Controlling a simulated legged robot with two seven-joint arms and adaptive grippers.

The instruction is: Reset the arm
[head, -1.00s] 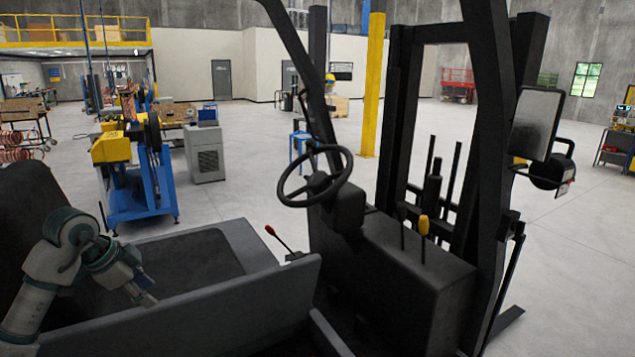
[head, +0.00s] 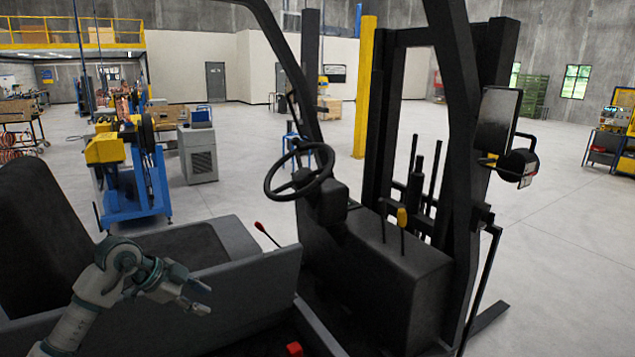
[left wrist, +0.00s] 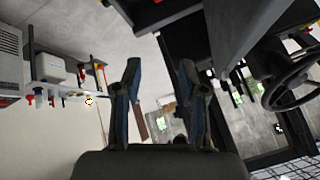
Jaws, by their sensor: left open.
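My left arm comes in from the lower left in the head view. Its gripper (head: 203,297) is open and empty, in front of the grey side panel of a forklift seat. In the left wrist view the two fingers of this gripper (left wrist: 160,95) stand apart with nothing between them. My right gripper is not in view.
A blue and yellow machine (head: 135,165) stands beyond. Open floor lies at the right.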

